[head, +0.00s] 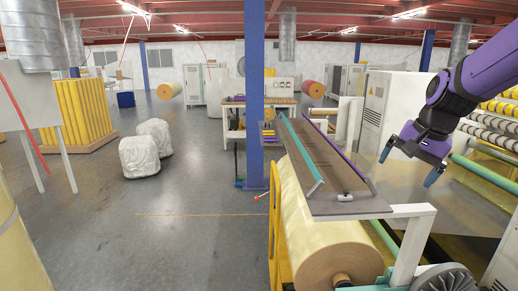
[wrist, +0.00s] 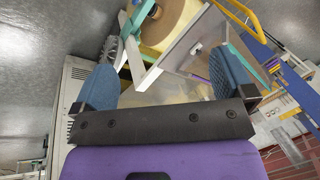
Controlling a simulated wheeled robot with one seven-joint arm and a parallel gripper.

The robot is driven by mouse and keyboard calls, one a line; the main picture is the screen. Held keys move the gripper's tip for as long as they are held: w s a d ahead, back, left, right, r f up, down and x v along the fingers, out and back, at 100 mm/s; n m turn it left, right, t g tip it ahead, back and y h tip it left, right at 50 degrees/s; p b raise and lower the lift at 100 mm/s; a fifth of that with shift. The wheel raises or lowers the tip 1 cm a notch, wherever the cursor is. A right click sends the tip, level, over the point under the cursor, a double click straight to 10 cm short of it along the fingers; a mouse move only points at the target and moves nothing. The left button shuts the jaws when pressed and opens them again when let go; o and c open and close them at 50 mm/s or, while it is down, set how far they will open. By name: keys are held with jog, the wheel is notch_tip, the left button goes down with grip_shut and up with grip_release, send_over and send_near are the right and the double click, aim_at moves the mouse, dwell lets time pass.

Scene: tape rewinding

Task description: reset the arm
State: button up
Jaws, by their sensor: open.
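My gripper (head: 408,164) is at the right of the head view, on the end of my purple arm. It is raised in front of a white cabinet, to the right of the slanted grey tray. Its two blue fingers are spread wide apart. In the wrist view my gripper (wrist: 165,90) shows both blue finger pads apart, with nothing between them. Beyond the fingers the tape machine's large yellow roll (wrist: 163,28) shows, apart from the gripper.
The machine's grey tray (head: 345,206) sits above a big yellow roll (head: 318,230) at the front. A blue post (head: 254,100) stands behind it. Two white wrapped bundles (head: 140,160) lie at left. Green and white rollers (head: 490,175) are at the right.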

jog(key=s+a+r+n+t+h, duration=0.1)
jog(key=s+n, duration=0.3)
jog(key=s, duration=0.7)
jog(key=s+a+r+n+t, duration=0.1)
jog(key=s+r+n, duration=0.2)
jog(key=s, duration=0.8)
jog(key=shift+s+a+n+h, duration=0.3)
jog(key=shift+a+n+h, duration=0.1)
